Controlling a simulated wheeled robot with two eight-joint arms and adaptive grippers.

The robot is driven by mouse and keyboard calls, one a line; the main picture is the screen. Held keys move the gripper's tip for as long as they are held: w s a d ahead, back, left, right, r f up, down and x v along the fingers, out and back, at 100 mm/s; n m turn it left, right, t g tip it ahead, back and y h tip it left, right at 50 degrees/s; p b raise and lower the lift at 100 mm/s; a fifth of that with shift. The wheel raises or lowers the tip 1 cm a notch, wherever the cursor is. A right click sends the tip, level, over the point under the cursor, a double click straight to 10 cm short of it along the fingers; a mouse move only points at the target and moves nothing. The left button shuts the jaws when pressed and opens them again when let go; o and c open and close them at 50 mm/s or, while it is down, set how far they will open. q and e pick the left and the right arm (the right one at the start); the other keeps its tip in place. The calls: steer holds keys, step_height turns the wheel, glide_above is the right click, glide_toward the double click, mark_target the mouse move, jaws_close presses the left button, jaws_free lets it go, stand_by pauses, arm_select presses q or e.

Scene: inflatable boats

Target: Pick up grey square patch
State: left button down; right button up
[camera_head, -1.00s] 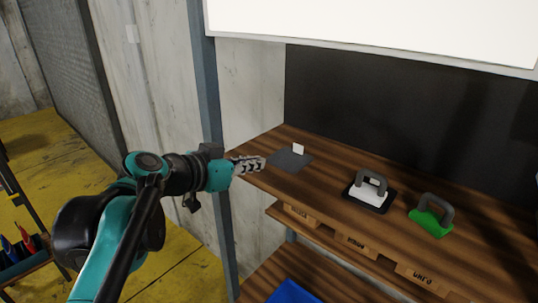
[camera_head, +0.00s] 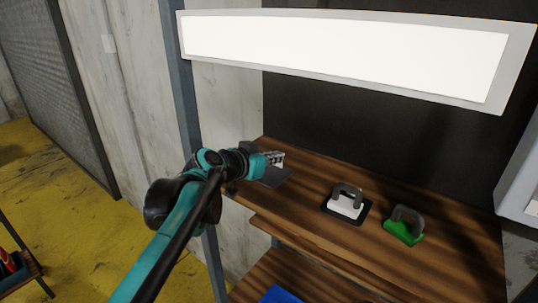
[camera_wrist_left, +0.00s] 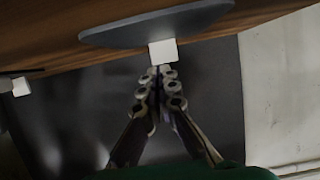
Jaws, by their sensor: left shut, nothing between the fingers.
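The grey square patch (camera_head: 272,178) lies on the wooden shelf near its left end. It also shows in the left wrist view (camera_wrist_left: 150,27), with a small white tab (camera_wrist_left: 163,51) standing out from its face. My left gripper (camera_head: 276,158) is over the patch and hides part of it and most of the tab in the head view. In the left wrist view the fingers (camera_wrist_left: 161,72) are shut together, with their tips right by the tab's end and nothing between them. Whether the tips touch the tab I cannot tell. My right gripper is not in view.
On the wooden shelf (camera_head: 305,211), to the right, stand a white block with a dark handle on a black base (camera_head: 347,205) and a green block with a handle (camera_head: 404,226). A metal post (camera_head: 187,110) rises at the left. A lit white panel (camera_head: 340,60) hangs above.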

mark_target(266, 179)
arm_select(q)
steer(key=shift+s+a+f, duration=0.1)
steer(key=shift+s+f, duration=0.1)
steer(key=shift+f, duration=0.15)
steer(key=shift+w, duration=0.15)
steer(key=s+a, duration=0.2)
steer(key=s, duration=0.1)
steer(key=shift+a, duration=0.15)
steer(key=shift+s+a+r, duration=0.1)
steer(key=shift+s, duration=0.3)
steer(key=shift+w+d, duration=0.2)
steer(key=shift+w, duration=0.2)
steer(key=shift+s, duration=0.1)
steer(key=shift+s+a, duration=0.1)
steer(key=shift+s, duration=0.05)
